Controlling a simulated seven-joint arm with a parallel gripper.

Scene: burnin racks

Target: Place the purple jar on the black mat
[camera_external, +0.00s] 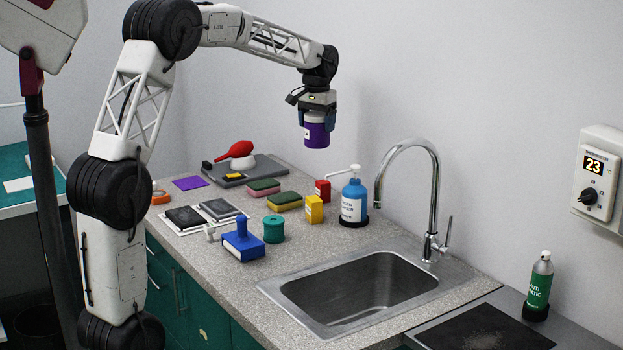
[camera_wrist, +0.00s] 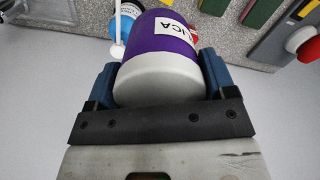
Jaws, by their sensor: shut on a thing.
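The purple jar (camera_external: 317,136) is upright in the air above the back of the counter, left of the faucet. My gripper (camera_external: 317,117) is shut on its upper part. In the wrist view the jar (camera_wrist: 160,50) has a white lid and a white label, and sits between the two blue fingers of my gripper (camera_wrist: 158,88). A black mat (camera_external: 480,331) with a greyish speckled patch lies at the lower right, beyond the sink. Its near edge is cut off by the frame. The jar is well away from this mat, up and to the left.
The sink (camera_external: 350,290) and tall faucet (camera_external: 436,185) stand between jar and mat. A green-labelled spray can (camera_external: 540,283) stands behind the mat. A blue pump bottle (camera_external: 354,202) is below the jar. Sponges, boxes and a grey board (camera_external: 265,166) with a red bulb blower occupy the counter's left.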

